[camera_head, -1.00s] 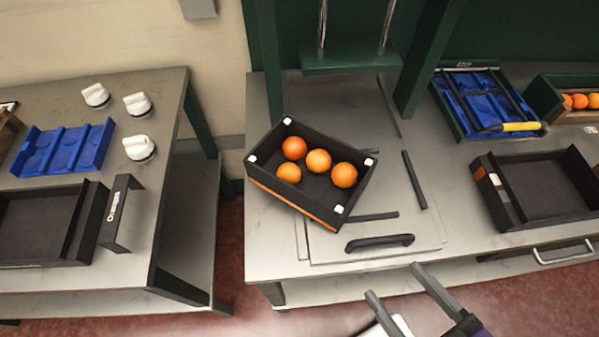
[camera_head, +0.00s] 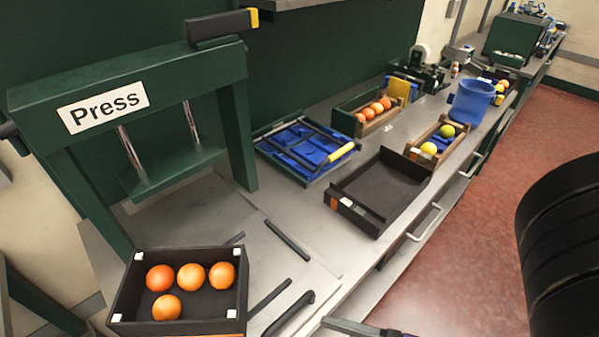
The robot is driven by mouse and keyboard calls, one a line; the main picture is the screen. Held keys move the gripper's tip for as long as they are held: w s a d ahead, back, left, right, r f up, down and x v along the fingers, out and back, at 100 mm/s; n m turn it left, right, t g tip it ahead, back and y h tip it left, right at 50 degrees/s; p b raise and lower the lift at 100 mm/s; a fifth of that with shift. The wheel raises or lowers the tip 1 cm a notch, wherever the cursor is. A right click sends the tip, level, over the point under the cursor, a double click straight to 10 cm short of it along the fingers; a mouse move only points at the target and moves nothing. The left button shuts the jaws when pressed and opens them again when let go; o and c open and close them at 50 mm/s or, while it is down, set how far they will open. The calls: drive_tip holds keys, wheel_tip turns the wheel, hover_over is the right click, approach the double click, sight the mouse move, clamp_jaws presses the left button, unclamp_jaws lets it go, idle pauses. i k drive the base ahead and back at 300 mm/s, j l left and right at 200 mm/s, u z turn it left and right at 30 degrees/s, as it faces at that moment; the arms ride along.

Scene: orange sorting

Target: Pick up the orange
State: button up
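Several oranges (camera_head: 191,276) lie in a black open box with white corner pads (camera_head: 128,291) at the lower left. One orange (camera_head: 167,307) lies nearer the box's front wall, and the others sit in a row behind it. More oranges (camera_head: 375,108) lie in a wooden crate (camera_head: 351,124) farther back. Only a grey finger part of my gripper (camera_head: 352,327) shows at the bottom edge, right of the black box and apart from it. The rest of my gripper is out of frame, so its opening cannot be told.
A green press (camera_head: 190,78) stands behind the box. Right of it are a blue tray (camera_head: 305,148) with a yellow-handled tool, an empty black tray (camera_head: 385,190), a wooden box (camera_head: 455,152) with green and yellow fruit, and a blue bin (camera_head: 472,103).

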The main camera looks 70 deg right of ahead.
sight(447, 132)
drive_tip(key=z, duration=2.4)
